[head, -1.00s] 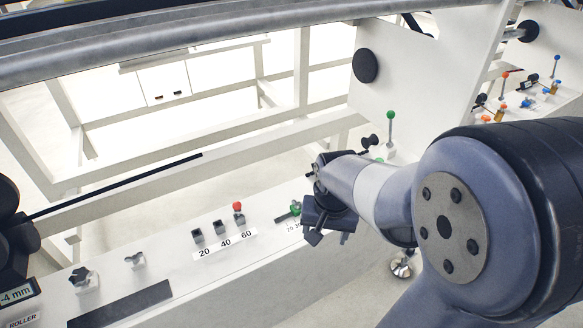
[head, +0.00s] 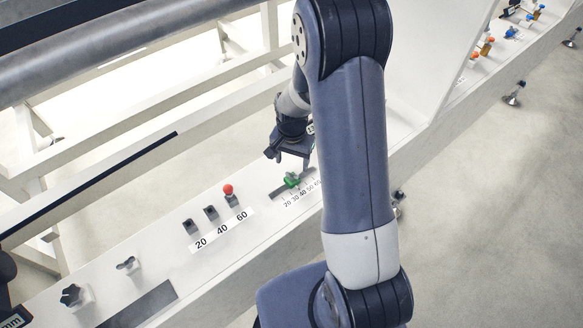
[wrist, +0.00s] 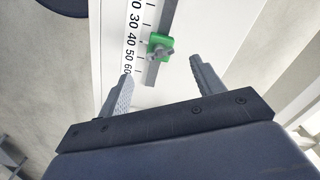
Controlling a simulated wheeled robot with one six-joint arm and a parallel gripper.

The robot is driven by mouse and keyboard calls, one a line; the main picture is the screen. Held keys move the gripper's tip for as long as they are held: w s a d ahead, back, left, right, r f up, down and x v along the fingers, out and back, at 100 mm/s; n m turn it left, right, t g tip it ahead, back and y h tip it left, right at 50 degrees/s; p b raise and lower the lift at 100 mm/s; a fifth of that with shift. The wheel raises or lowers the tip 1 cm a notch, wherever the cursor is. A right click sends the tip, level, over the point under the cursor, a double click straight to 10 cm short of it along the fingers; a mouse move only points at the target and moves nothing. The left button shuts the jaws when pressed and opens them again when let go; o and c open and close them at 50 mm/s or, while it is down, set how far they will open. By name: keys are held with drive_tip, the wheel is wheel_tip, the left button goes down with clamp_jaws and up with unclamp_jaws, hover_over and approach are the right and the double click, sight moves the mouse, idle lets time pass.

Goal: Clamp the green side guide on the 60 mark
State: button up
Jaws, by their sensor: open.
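The green side guide (head: 292,180) sits on a dark slotted rail (head: 278,192) beside a white scale (head: 303,194) marked from 20 to 60. It also shows in the wrist view (wrist: 158,42), with a small grey clamp knob (wrist: 163,54) on it. There it stands roughly level with the 40 to 50 numbers, short of the 60; the exact mark is hard to tell. My gripper (head: 292,158) is open and empty just above the guide.
Left of the rail, a red-topped post (head: 229,191) and two dark blocks stand by a separate 20-40-60 label (head: 221,231). A grey roller crosses above.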

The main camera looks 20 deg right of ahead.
sight(292, 176)
drive_tip(key=shift+f, duration=2.65)
drive_tip(key=shift+c, duration=0.5)
drive_tip(key=c, duration=0.9)
